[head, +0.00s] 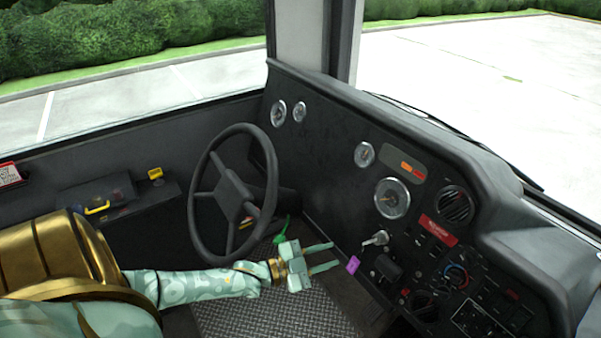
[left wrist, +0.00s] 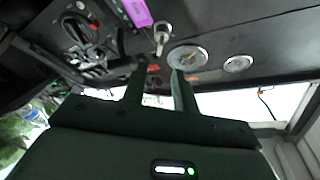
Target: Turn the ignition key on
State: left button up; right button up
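The ignition key (head: 376,238) is silver and sits in the black dashboard, with a purple tag (head: 353,264) hanging below it. In the left wrist view the key (left wrist: 161,38) and the purple tag (left wrist: 137,12) show near the top, beyond the fingertips. My left gripper (head: 334,255) is open and empty, with its two fingers pointing right toward the key and tag. It is apart from the key, a little to its left. The left fingers also show in the left wrist view (left wrist: 156,72), spread apart. My right gripper is not seen.
A black steering wheel (head: 233,193) stands left of the key, above my left forearm. Round gauges, including a large one (head: 392,198), a red label (head: 438,230), knobs and switches surround the key on the dashboard. A black knob (head: 386,267) lies just below the key.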

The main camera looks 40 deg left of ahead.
pick_arm(q)
jog(key=v, duration=0.6)
jog(key=shift+s+p, duration=0.25)
jog(key=shift+p, duration=0.2)
jog(key=shift+a+f, duration=0.1)
jog(key=s+a+f+n+g+y, duration=0.1)
jog(key=s+f+n+g+y, duration=0.1)
jog(key=s+f, duration=0.35)
jog(key=s+f+n+g+y, duration=0.1)
jog(key=s+f+g+y, duration=0.15)
jog(key=f, duration=0.65)
jog(key=s+a+f+n+g+y, duration=0.15)
jog(key=s+f, duration=0.25)
jog(key=f, duration=0.4)
jog(key=s+d+f+n+g, duration=0.1)
jog(key=s+d+f+g, duration=0.2)
jog(key=s, duration=0.7)
jog(key=s+d+f+n+g+y, duration=0.1)
jog(key=s+d+f+g, duration=0.2)
jog(key=s, duration=0.7)
jog(key=s+d+f+n+g, duration=0.1)
jog(key=s+d+f+g, duration=0.3)
jog(key=s, duration=0.6)
notch_tip(320, 180, down, 3)
jog(key=shift+s+d+r+y+p, duration=0.3)
jog(key=shift+d+y, duration=0.1)
jog(key=shift+d, duration=0.2)
jog(key=shift+w+n, duration=0.15)
jog(key=shift+n, duration=0.1)
